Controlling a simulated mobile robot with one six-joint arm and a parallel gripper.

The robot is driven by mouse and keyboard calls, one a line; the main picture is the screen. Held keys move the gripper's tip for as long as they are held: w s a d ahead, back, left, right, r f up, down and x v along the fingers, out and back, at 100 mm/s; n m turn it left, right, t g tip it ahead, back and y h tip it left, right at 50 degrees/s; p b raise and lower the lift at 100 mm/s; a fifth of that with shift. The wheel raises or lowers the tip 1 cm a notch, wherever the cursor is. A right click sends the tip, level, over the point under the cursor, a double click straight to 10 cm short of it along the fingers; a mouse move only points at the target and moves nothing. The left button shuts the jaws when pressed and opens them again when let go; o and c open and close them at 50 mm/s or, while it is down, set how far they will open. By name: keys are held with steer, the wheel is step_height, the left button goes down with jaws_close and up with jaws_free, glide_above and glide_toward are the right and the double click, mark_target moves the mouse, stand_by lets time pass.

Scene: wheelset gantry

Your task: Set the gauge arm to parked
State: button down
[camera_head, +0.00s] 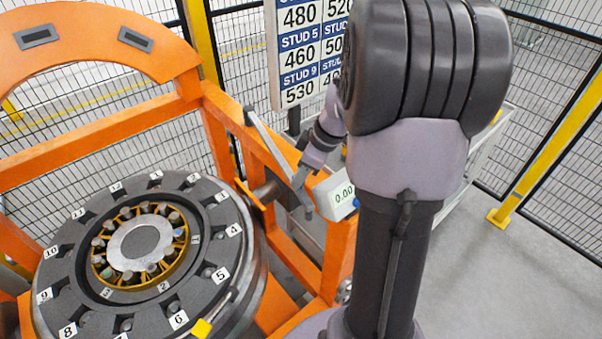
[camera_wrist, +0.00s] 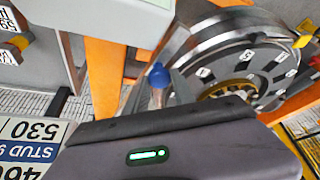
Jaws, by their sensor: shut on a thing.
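The gauge arm (camera_head: 268,137) is a slim grey bar. In the head view it runs along the orange frame from a dark end at upper left down to my gripper (camera_head: 303,194). My gripper is at its lower right end, beside the readout box (camera_head: 342,195), which shows 0.00. In the wrist view a blue round knob (camera_wrist: 158,77) on a short stem lies between the fingers of my gripper (camera_wrist: 157,88). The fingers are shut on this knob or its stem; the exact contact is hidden. In the head view my gripper hides the knob.
A large wheel with numbered stud positions (camera_head: 47,253) lies at left inside the orange frame (camera_head: 100,128). A yellow block (camera_head: 201,328) sits near its rim. A stud number board (camera_head: 300,92) stands behind. Mesh fencing encloses the area; grey floor at right is clear.

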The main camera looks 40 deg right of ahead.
stand_by(0.7)
steer(key=s+d+n+p, duration=0.1)
steer(key=d+n+p, duration=0.2)
steer(key=d, duration=0.7)
steer(key=shift+r+g+y, duration=0.15)
steer(key=shift+g+y, duration=0.15)
steer(key=shift+g, duration=0.1)
steer(key=c, duration=1.4)
jaws_free()
steer(key=o, duration=0.3)
steer(key=shift+d, duration=0.2)
steer(key=p+v, duration=0.4)
steer(key=v, duration=1.3)
steer(key=shift+s+d+r+p, duration=0.1)
steer(key=shift+d+p, duration=0.1)
steer(key=shift+p, duration=0.1)
